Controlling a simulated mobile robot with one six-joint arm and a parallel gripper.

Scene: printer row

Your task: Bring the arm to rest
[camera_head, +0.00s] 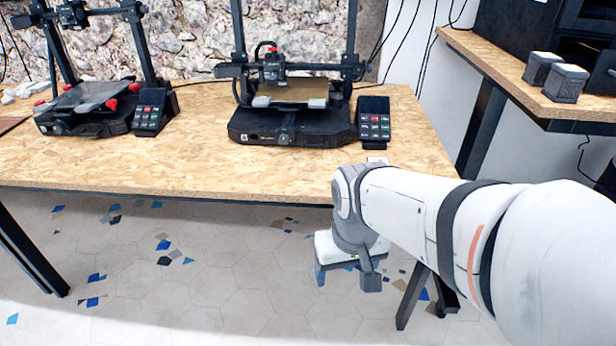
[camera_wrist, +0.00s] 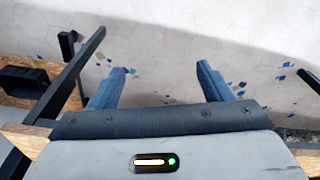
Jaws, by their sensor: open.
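My arm reaches in from the right in the head view. My gripper (camera_head: 345,278) hangs at its end in front of the wooden table's (camera_head: 200,165) front edge, over the tiled floor. In the wrist view my gripper (camera_wrist: 165,82) shows two blue fingers spread well apart. Only floor shows between them, so it is open and empty.
A printer with a bronze-coloured bed (camera_head: 290,125) and a keypad unit (camera_head: 374,122) stand on the table. Another printer (camera_head: 90,105) stands at the left. Grey-and-white blocks (camera_head: 566,84) sit on a second wooden surface (camera_head: 490,65) at the right. The floor (camera_head: 200,270) in front is clear.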

